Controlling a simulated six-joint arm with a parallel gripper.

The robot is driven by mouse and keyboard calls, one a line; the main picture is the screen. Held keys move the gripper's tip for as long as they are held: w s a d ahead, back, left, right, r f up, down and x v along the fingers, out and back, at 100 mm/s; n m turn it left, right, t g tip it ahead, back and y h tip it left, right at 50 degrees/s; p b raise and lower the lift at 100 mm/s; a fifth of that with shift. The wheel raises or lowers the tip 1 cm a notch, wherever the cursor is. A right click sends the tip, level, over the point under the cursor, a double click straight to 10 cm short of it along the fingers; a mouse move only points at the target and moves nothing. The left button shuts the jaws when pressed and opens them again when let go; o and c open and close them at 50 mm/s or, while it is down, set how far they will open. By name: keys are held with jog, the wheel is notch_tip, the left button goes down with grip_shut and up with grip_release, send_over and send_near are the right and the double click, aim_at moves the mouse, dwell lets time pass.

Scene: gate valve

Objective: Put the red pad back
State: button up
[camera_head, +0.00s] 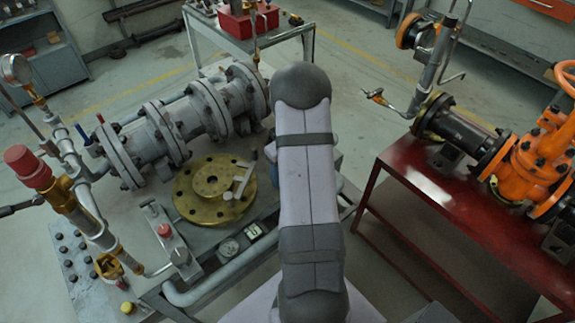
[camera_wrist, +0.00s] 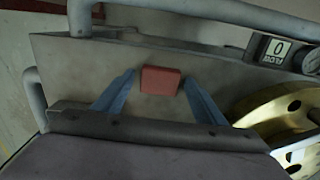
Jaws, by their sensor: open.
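The red pad (camera_wrist: 160,80) is a small red block. It shows in the wrist view, on the grey bench top (camera_wrist: 110,57) near a tubular rail. My gripper (camera_wrist: 159,77) is open, with one blue finger to the left of the pad and one to the right. Gaps show between the pad and both fingers. I cannot tell how high the fingertips are above the bench. In the head view my arm covers the pad and most of the gripper.
A brass flange (camera_head: 214,189) lies left of my arm, with a small display box (camera_head: 254,232) and a dial gauge (camera_head: 228,249) near it. Grey flanged pipework (camera_head: 180,130) stands behind. A red table (camera_head: 430,195) with an orange valve (camera_head: 540,155) stands right, across a floor gap.

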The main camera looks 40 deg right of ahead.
notch_tip(320, 180, up, 12)
jog(key=b, duration=0.2)
dwell(0.4)
jog(key=shift+r+m, duration=0.1)
jog(key=shift+m, duration=0.2)
jog(key=s+a+f+m+g, duration=0.1)
jog(key=s+a+f+m, duration=0.55)
jog(key=s+a, duration=0.2)
jog(key=s+a+r+n+p, duration=0.1)
jog(key=s+a+n, duration=0.1)
jog(key=s+a, duration=0.3)
jog(key=s+a+r+n, duration=0.2)
jog(key=s+a+n, duration=0.1)
jog(key=a, duration=0.5)
jog(key=shift+w+a+r+n+t+p, duration=0.15)
jog(key=shift+w+a+r+n, duration=0.3)
jog(key=shift+a, duration=0.3)
jog(key=shift+w+a+r+n+t+p, duration=0.2)
jog(key=shift+a+r+n, duration=0.05)
jog(key=shift+a+r, duration=0.4)
jog(key=shift+w+a+r+n+t+p, duration=0.15)
jog(key=shift+w+a+r+n, duration=0.25)
jog(key=shift+a, duration=0.4)
